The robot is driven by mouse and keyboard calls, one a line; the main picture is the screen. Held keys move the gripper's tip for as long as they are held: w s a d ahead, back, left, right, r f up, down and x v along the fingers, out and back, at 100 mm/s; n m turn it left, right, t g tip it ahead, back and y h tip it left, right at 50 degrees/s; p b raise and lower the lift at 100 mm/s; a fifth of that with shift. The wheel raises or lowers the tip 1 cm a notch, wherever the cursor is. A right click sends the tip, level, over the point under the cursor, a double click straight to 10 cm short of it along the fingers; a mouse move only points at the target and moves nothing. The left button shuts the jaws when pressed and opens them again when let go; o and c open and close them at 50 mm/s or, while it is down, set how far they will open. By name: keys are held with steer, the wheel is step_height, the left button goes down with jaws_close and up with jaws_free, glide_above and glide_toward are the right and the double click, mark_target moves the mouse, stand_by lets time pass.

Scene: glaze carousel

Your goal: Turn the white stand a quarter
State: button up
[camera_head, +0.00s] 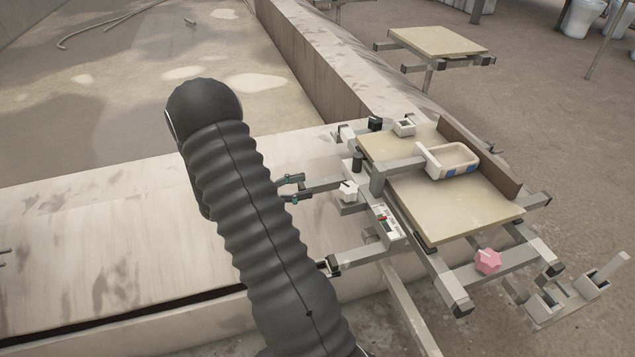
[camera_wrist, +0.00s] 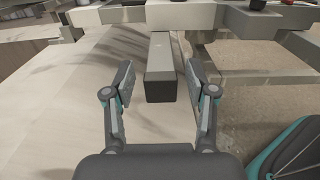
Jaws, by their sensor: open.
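The stand nearest me has a grey-white frame of crossed bars with dark ends and a beige board (camera_head: 455,205) on top. I cannot tell whether this is the stand called white. One bar (camera_head: 322,184) points left toward my gripper (camera_head: 293,188). In the wrist view, that bar's dark-ended tip (camera_wrist: 160,85) lies between the fingers of my gripper (camera_wrist: 157,75), which are open with a gap on each side. A white knob (camera_head: 348,191) sits near that bar and a pink knob (camera_head: 488,262) on a bar at the front right.
A white tray (camera_head: 452,164) lies on the board, beside an upright brown panel (camera_head: 480,152). A small control box (camera_head: 386,222) is on the frame. A second boarded stand (camera_head: 437,42) is at the back. A pale slab (camera_head: 110,250) spreads left under my arm.

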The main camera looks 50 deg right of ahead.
mark_target(318, 182)
steer(key=shift+x, duration=2.55)
steer(key=shift+a, duration=0.1)
jaws_close()
